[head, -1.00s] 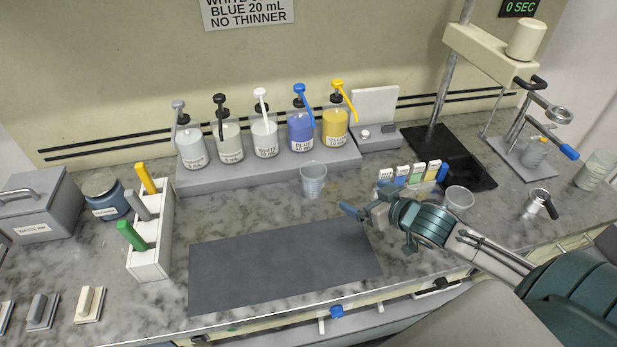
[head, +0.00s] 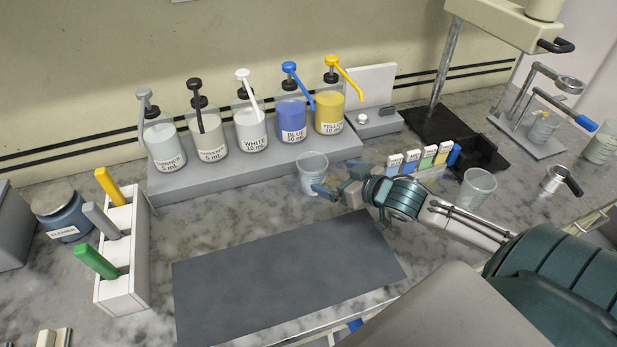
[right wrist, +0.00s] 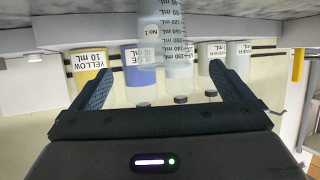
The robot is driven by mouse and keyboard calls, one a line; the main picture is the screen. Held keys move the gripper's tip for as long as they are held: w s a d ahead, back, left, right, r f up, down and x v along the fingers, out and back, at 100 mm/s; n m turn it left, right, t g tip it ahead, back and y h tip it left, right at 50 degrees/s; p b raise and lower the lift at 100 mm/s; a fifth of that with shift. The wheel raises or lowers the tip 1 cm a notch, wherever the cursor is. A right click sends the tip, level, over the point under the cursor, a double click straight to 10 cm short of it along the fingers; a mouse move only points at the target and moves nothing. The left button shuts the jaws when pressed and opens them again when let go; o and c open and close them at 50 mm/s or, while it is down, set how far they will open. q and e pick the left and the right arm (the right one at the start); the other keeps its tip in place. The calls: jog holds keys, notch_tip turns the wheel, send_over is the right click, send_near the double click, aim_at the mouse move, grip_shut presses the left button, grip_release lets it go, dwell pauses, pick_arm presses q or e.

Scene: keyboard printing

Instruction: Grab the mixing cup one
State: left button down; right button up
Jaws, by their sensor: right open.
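The clear graduated mixing cup (head: 311,168) stands upright on the counter in front of the pump bottles. In the right wrist view, which is upside down, the cup (right wrist: 160,35) bears a "No.1" label and mL marks. My right gripper (head: 333,181) is at the cup's right side in the head view, with its fingertips close to it. It is open and empty; in the right wrist view its two fingers (right wrist: 160,72) point toward the cup, one to each side. Whether a finger touches the cup I cannot tell. My left gripper is out of view.
A second clear cup (head: 478,188) stands behind my right forearm. Pump bottles stand on a grey riser (head: 250,170) behind the mixing cup. Small labelled sample cards (head: 411,163) stand to the right. The dark mat (head: 280,275) in front is bare.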

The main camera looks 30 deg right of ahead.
aim_at(324, 172)
jog(key=shift+x, duration=2.1)
jog(key=shift+w+a, duration=0.15)
jog(key=shift+w, duration=0.4)
jog(key=p+x, duration=0.1)
jog(key=x, duration=0.3)
jog(key=shift+w+a, duration=0.15)
jog(key=shift+a, duration=0.05)
jog(key=c, duration=1.1)
